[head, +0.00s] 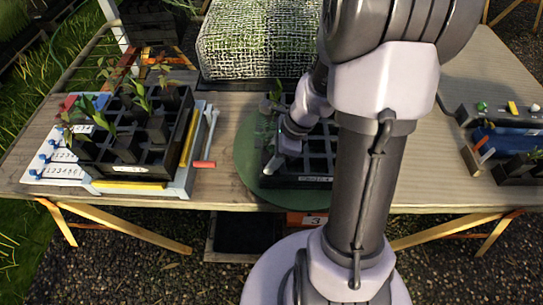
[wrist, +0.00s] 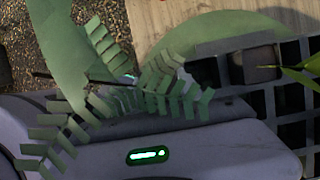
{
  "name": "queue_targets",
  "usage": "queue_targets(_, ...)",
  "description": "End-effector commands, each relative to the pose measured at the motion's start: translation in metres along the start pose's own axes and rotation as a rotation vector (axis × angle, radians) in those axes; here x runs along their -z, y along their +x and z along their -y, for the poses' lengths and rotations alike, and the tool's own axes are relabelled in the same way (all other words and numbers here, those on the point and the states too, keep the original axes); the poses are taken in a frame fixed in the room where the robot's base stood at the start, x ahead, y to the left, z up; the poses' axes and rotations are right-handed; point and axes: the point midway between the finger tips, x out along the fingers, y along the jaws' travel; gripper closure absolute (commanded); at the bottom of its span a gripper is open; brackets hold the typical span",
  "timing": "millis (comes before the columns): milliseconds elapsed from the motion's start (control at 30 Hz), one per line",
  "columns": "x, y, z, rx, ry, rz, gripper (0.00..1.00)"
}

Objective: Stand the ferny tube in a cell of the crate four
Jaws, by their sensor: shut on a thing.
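The ferny tube shows in the wrist view as dark green, comb-like fronds (wrist: 155,95) spread over my gripper. The tube body under them is hidden. My gripper (head: 270,167) is shut on it, at the left front of the black crate (head: 304,182) in the head view. This crate has a pale label on its front, too small to read surely. In the wrist view its grid of cells (wrist: 255,98) lies at the right, beside the fronds. I cannot tell whether the tube's foot is inside a cell.
The crate stands on a round green mat (head: 247,162). A broad-leaved plant (head: 275,92) stands at its back left. Another black crate (head: 144,170) with several seedlings is at the left. A mesh-covered block (head: 255,40) stands behind. My arm hides the crate's right side.

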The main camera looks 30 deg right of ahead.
Motion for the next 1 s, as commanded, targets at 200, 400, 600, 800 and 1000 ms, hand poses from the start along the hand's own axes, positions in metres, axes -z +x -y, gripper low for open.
queue_targets(200, 0.002, 0.005, 0.000, -0.001, 0.000, -0.001, 1.00)
queue_targets(400, 0.003, 0.006, -0.002, -0.004, 0.000, -0.002, 1.00)
queue_targets(600, 0.004, 0.007, -0.003, -0.007, 0.000, -0.003, 0.30)
queue_targets(800, 0.001, -0.029, -0.002, -0.002, 0.002, -0.002, 0.30)
queue_targets(1000, -0.001, -0.102, -0.001, 0.006, 0.000, 0.000, 0.30)
